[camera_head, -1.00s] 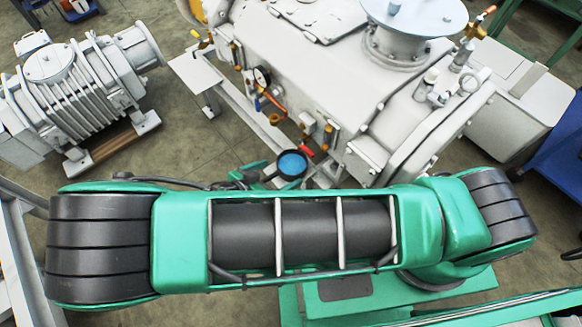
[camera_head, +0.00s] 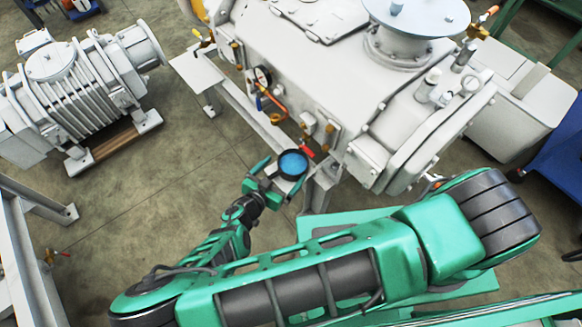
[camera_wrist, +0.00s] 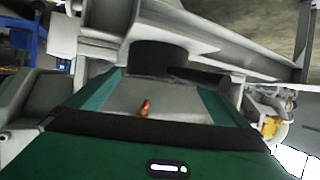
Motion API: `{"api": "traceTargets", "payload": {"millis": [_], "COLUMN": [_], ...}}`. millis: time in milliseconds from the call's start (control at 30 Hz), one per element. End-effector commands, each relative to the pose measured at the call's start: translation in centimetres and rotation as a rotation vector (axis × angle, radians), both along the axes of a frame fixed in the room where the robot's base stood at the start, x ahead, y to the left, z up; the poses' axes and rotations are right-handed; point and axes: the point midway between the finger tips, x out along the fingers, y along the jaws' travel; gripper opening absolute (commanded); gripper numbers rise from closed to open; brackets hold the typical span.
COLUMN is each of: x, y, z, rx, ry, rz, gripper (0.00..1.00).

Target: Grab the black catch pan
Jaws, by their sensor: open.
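The black catch pan (camera_head: 293,164) is a small round pan with blue showing inside, at the near lower edge of the white machine in the head view. In the wrist view the pan (camera_wrist: 158,57) shows as a dark round body just beyond the fingertips, with a dark handle reaching to the right. My gripper (camera_head: 276,176) is open, with its green fingers close to the pan's near left side. The gripper also shows in the wrist view (camera_wrist: 160,84), its fingers spread wide and nothing clamped between them. Whether a finger touches the pan cannot be told.
The white machine (camera_head: 320,80) stands right behind the pan, with pipes, a gauge (camera_head: 262,76) and a red handle (camera_head: 308,152) close by. A ribbed white pump (camera_head: 75,90) stands at the left. The floor (camera_head: 160,185) left of my gripper is clear.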

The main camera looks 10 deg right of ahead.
Motion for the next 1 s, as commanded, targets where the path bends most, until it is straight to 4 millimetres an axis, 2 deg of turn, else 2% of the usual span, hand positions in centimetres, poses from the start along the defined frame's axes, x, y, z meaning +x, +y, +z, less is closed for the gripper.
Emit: {"api": "traceTargets", "payload": {"millis": [300, 667, 867, 900, 1000], "x": [2.6, 3.2, 3.2, 3.2, 3.2], "y": [-2.5, -3.0, -3.0, -3.0, -3.0], "z": [-1.7, -2.0, -2.1, -2.1, -2.0], "rx": [-0.002, -0.001, -0.001, -0.001, -0.001], "ry": [-0.001, 0.001, 0.000, 0.000, 0.000], "rz": [-0.001, -0.001, -0.002, -0.002, -0.002], "gripper": [1.00, 1.00, 0.52, 0.48, 0.48]}}
